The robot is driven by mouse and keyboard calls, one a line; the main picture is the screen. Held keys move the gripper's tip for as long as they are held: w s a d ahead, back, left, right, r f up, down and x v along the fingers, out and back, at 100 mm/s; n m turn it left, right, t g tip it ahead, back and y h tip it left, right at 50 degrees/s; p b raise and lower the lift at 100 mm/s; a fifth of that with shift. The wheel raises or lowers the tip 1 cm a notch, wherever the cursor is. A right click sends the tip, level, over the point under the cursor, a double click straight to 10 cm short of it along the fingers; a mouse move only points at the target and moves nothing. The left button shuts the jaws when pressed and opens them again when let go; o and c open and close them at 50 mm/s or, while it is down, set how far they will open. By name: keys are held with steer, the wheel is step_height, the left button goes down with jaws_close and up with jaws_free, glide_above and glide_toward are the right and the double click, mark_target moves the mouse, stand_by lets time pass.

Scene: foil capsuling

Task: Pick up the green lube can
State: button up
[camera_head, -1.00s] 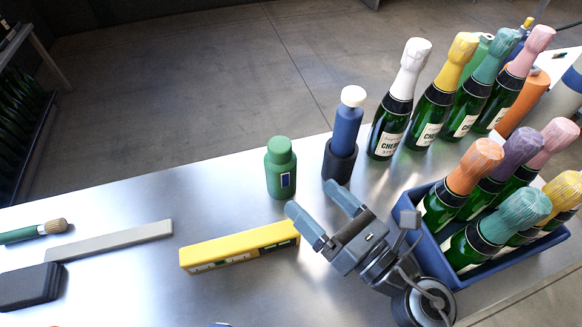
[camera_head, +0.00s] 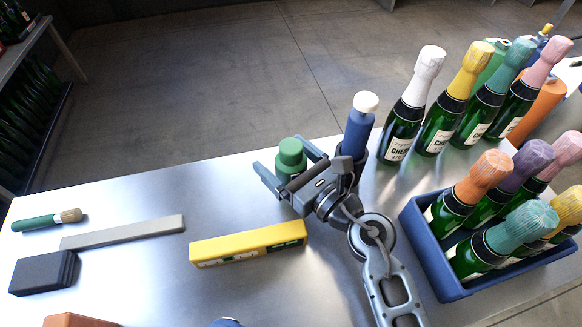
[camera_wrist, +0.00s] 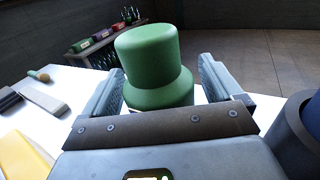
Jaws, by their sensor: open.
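The green lube can (camera_head: 291,156) stands upright near the back edge of the table. Its rounded cap and shoulder show large in the wrist view (camera_wrist: 155,68), and its lower part is hidden behind my gripper. My gripper (camera_head: 285,163) is open, with one finger on each side of the can.
A blue bottle with a white cap (camera_head: 359,125) stands in a dark holder just right of my gripper. A yellow level (camera_head: 248,243) lies in front. Capped bottles (camera_head: 404,115) and a blue crate (camera_head: 431,262) of bottles stand right. A grey bar (camera_head: 122,232) and brush (camera_head: 47,220) lie left.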

steer(key=shift+w, duration=0.1)
steer(key=c, duration=1.4)
